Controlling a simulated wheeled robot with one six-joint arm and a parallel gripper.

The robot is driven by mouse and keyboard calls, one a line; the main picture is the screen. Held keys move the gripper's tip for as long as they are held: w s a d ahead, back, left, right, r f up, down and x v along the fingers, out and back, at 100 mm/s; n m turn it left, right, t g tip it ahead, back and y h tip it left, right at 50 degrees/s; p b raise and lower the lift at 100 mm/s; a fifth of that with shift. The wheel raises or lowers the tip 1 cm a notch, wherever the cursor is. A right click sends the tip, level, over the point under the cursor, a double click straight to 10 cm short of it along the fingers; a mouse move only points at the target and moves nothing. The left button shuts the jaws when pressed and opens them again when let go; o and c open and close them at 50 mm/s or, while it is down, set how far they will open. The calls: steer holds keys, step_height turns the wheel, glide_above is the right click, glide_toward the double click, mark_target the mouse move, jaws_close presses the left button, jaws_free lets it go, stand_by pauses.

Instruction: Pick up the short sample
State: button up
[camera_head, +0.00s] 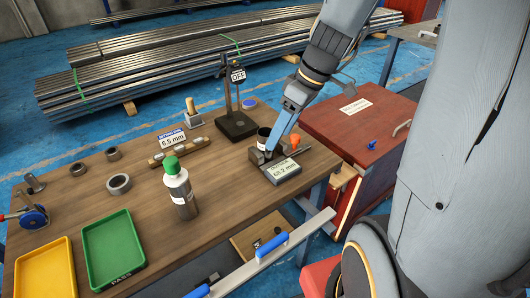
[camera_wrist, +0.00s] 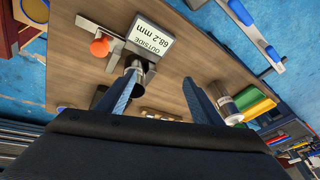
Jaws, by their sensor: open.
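My gripper (camera_head: 269,150) is at the right end of the wooden table (camera_head: 225,190), just by the measuring gauge. In the wrist view my gripper (camera_wrist: 161,78) has its two blue fingers apart with nothing held between them. A short metal tube piece (camera_head: 263,134), seemingly the short sample, stands at the gauge, partly hidden behind my gripper. In the wrist view a short metal cylinder (camera_wrist: 136,64) shows by the left fingertip, partly covered by it. The gauge display (camera_head: 283,172) reads "OUTSIDE 68.2 mm". I cannot tell whether a finger touches the tube.
Several loose rings, such as one grey ring (camera_head: 119,183), lie at the table's left. A green-capped bottle (camera_head: 179,190), a green tray (camera_head: 113,250), a yellow tray (camera_head: 46,270) and a black stand (camera_head: 235,122) are also there. A red cabinet (camera_head: 355,130) stands right.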

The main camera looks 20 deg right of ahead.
mark_target(268, 132)
steer(key=w+d+n+t+y+b, duration=0.1)
steer(key=w+d+n+y+b, duration=0.1)
steer(key=w+n, duration=0.3)
steer(key=shift+m, duration=0.5)
steer(key=shift+w+p+x, duration=0.2)
steer(key=shift+p+x, duration=0.1)
steer(key=shift+x, duration=1.7)
steer(key=shift+w+p+x, duration=0.2)
steer(key=shift+p+x, duration=0.1)
steer(key=shift+x, duration=1.7)
steer(key=shift+d, duration=0.1)
steer(key=shift+r, duration=0.1)
steer(key=c, duration=1.3)
